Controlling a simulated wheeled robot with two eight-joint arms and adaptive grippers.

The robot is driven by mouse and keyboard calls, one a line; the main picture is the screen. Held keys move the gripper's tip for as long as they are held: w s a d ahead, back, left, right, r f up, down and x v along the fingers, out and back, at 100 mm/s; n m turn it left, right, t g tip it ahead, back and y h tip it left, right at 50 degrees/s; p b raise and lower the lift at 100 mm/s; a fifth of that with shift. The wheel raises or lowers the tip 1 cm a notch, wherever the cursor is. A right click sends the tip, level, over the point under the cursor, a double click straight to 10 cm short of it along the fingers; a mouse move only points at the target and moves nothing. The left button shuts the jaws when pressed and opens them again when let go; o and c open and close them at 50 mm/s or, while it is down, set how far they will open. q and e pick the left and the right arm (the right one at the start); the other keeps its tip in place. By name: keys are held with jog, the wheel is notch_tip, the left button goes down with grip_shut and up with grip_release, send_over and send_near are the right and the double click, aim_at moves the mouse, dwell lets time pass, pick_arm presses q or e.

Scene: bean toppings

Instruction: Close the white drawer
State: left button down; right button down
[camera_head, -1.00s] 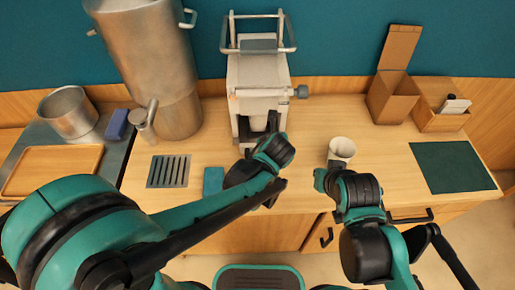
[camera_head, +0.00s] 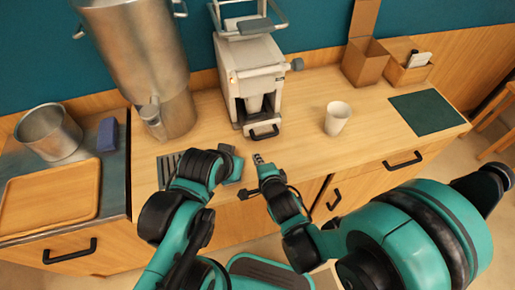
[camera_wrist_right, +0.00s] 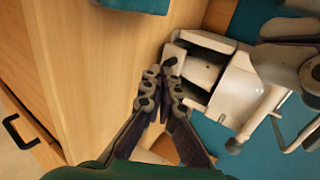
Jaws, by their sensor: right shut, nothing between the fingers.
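The white machine (camera_head: 249,58) stands at the back of the counter. Its white drawer (camera_head: 262,125), with a black handle (camera_head: 264,135), is low on its front; how far it stands out is hard to tell. The machine also shows at the upper right of the wrist view (camera_wrist_right: 235,95). My right gripper (camera_head: 258,159) is shut and empty, in front of the drawer and apart from it in the head view. Its fingertips (camera_wrist_right: 168,75) point toward the machine's lower front in the wrist view. My left gripper (camera_head: 232,167) is left of it; its fingers are unclear.
A light cup (camera_head: 255,103) sits inside the machine. A white cup (camera_head: 337,118) stands on the counter to the right. A dark green mat (camera_head: 427,112) and cardboard boxes (camera_head: 366,60) are farther right. A large metal container (camera_head: 145,70) stands left. The counter between machine and white cup is clear.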

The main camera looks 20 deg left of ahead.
aim_at(246, 130)
jog(key=b+x, duration=0.1)
jog(key=x, duration=0.7)
jog(key=shift+w+f, duration=0.25)
jog(key=shift+f, duration=0.05)
jog(key=w+a, duration=0.2)
jog(key=w, duration=0.1)
jog(key=shift+a+f+b, duration=0.1)
jog(key=shift+f+b, duration=0.1)
jog(key=shift+b, duration=0.2)
jog(key=shift+w+a+r, duration=0.1)
jog(key=shift+w+a, duration=0.2)
jog(key=shift+w, duration=0.15)
jog(key=w+a, duration=0.2)
jog(key=w, duration=0.1)
jog(key=w+a+b, duration=0.1)
jog(key=shift+w, duration=0.25)
jog(key=shift+d, duration=0.1)
